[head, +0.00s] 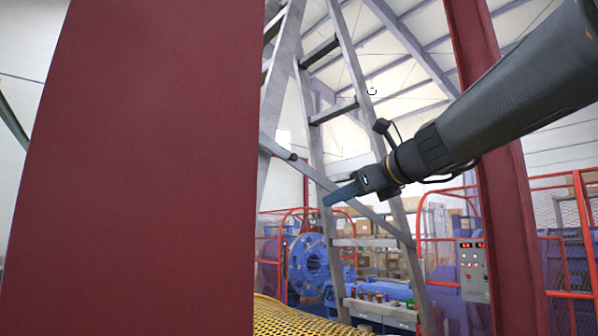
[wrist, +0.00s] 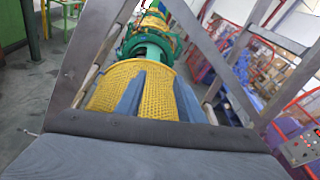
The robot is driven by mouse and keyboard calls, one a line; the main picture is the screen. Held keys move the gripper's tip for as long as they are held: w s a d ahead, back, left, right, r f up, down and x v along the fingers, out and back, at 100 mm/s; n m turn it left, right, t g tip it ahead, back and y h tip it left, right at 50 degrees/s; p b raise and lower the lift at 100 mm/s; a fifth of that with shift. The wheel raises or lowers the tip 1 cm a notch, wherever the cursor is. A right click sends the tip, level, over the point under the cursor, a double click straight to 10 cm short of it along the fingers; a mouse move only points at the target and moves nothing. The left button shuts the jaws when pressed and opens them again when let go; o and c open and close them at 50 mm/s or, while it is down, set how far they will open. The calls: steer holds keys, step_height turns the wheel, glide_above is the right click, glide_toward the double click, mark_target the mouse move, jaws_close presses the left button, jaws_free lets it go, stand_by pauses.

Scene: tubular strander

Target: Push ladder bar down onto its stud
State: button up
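A grey diagonal bar (head: 312,172), which looks like the ladder bar, slopes down to the right across the grey A-shaped ladder frame (head: 352,60) in the head view. A small dark knob (head: 293,157) shows near its upper left end; I cannot tell if it is the stud. My gripper (head: 326,201) points left and down, its blue-grey fingers overlapping the bar in the picture. I cannot tell whether they touch it. In the wrist view my gripper (wrist: 160,76) shows two fingers apart, with nothing visible between them but yellow mesh behind.
A dark red post (head: 150,170) fills the left of the head view, and another red post (head: 505,220) stands right, behind my arm. Red railings (head: 575,240), a control box (head: 473,268) and blue machinery (head: 310,262) lie beyond. Yellow mesh (head: 290,318) is below.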

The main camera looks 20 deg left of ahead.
mark_target(296, 157)
steer(key=s+a+r+m+y, duration=0.2)
steer(key=s+a+r+y, duration=0.15)
steer(key=r, duration=0.75)
steer(key=shift+h, duration=0.25)
steer(key=p+x, duration=0.3)
steer(key=x, duration=0.4)
steer(key=shift+a+f, duration=0.1)
steer(key=shift+a, duration=0.35)
jaws_close()
